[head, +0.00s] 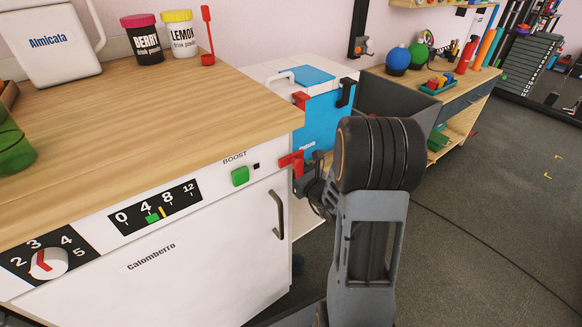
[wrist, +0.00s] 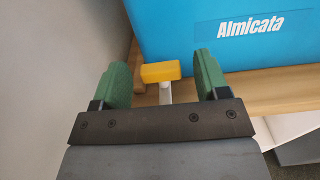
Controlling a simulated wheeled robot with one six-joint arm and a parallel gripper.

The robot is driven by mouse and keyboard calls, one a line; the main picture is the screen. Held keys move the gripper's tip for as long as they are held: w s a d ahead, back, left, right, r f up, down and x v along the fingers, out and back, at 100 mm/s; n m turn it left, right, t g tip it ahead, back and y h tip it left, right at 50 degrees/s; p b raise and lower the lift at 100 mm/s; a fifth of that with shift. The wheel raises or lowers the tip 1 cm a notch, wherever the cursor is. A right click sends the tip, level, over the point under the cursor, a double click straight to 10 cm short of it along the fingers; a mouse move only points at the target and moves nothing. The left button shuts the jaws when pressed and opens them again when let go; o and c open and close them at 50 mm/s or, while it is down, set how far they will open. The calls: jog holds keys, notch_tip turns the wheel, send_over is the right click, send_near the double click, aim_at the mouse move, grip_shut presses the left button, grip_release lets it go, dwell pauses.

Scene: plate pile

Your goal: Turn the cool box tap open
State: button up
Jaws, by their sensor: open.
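The blue cool box (wrist: 195,45) fills the top of the wrist view, with an "Almicata" label on its front. A yellow tap handle (wrist: 160,72) sits in front of the box, above a pale stem (wrist: 165,95). My gripper (wrist: 160,60) is open, with one green finger on each side of the yellow handle. A gap shows between the handle and each finger. In the head view the blue box front (head: 325,125) stands beyond the white cabinet, partly behind my arm. My fingers and the tap cannot be made out there.
The white cabinet (head: 210,255) with a dark handle, a dial and a green button stands at the left, close to my arm. A wooden ledge (wrist: 270,102) runs under the box. A dark grey bin (head: 395,100) is behind my arm. Open floor (head: 480,230) lies at the right.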

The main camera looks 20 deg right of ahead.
jog(key=shift+c, duration=0.3)
jog(key=c, duration=0.9)
jog(key=shift+o, duration=0.2)
